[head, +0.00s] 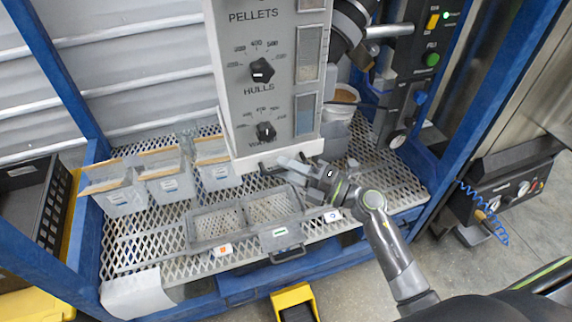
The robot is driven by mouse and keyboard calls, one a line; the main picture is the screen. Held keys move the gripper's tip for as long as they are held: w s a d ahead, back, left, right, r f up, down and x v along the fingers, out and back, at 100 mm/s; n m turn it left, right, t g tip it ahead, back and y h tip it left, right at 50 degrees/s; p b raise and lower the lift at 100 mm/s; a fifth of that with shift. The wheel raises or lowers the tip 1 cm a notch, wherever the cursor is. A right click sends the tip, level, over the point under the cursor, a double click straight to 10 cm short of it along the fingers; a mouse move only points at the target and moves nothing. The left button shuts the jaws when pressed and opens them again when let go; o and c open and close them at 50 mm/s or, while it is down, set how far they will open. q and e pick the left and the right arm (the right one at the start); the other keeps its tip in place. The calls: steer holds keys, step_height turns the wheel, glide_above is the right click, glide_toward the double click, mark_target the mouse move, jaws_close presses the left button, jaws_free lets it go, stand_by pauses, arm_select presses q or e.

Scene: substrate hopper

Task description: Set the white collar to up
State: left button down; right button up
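A pale hopper housing (236,95) with black knobs hangs over a mesh deck. A white band (250,160) runs around its lower end; it may be the white collar, but I cannot tell for sure. My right gripper (290,165) reaches in from the right, its fingers pointing left at the front lower edge of this band. I cannot tell whether the fingers touch the band or how far apart they are. A small dark part beside the fingertips is partly hidden. My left gripper is not in view.
Clear bins (168,186) stand on the mesh deck (130,245) at left. A divided clear tray (212,222) sits in front of my gripper. A bucket (338,112) and a control box (410,75) are at right. Blue posts frame the station.

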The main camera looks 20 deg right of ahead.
steer(key=shift+w+a+r, duration=0.1)
steer(key=shift+w+a, duration=0.15)
steer(key=shift+c, duration=0.3)
jaws_close()
step_height(320, 180, up, 4)
steer(key=p, duration=0.4)
steer(key=shift+r, duration=0.1)
